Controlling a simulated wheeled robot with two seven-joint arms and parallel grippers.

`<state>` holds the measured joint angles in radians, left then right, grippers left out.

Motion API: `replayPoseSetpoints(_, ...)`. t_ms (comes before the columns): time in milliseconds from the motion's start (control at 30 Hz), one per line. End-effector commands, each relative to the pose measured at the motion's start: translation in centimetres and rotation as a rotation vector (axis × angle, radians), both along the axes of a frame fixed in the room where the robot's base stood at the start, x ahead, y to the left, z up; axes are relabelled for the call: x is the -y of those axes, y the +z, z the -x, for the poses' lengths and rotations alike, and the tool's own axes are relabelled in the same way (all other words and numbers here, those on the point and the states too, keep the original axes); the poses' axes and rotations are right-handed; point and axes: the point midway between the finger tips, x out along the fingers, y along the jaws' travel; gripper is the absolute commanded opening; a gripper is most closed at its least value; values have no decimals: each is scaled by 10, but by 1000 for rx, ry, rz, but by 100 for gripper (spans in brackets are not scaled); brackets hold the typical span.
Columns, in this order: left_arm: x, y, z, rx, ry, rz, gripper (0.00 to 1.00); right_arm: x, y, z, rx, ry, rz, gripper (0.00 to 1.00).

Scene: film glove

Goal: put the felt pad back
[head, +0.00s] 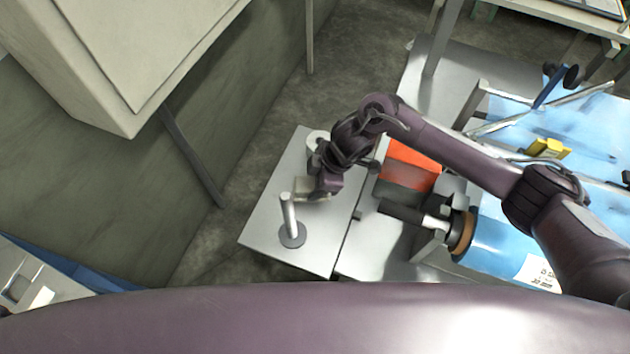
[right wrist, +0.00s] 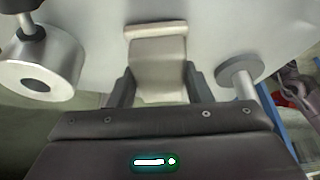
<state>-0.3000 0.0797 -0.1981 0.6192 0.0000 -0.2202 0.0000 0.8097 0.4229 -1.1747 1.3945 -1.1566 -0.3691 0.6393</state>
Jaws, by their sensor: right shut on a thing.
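The felt pad (right wrist: 158,70) is a pale beige piece with a raised roll along its far edge. It sits between the two fingers of my right gripper (right wrist: 158,88), which is shut on it. In the head view, my right gripper (head: 318,192) is over the grey table, and part of the pad (head: 303,187) shows at its left, close to the top of a metal post (head: 289,215). I cannot tell whether the pad touches the post or the table. My left gripper is not in view.
The post stands on a round base (head: 292,236) on the grey table (head: 265,220). A metal cylinder (right wrist: 38,75) is left of the pad in the wrist view. An orange box (head: 410,165) and a black-handled tool (head: 402,212) lie to the right. The table's front left is clear.

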Motion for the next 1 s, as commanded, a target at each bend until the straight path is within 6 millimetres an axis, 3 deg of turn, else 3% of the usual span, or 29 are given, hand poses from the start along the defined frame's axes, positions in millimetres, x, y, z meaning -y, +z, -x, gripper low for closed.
replayPoseSetpoints(400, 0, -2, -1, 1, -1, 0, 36, 0, -7, 0, 1, 0, -1, 24)
replayPoseSetpoints(433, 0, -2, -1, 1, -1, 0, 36, 0, -5, 0, 1, 0, 0, 49)
replayPoseSetpoints(567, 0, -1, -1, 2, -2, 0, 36, 0, -5, 0, 1, 0, 0, 66)
replayPoseSetpoints(833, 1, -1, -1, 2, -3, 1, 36, 0, -4, 0, 1, 0, 0, 67)
replayPoseSetpoints(1000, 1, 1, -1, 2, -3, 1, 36, 4, 8, -1, 4, 1, -1, 67)
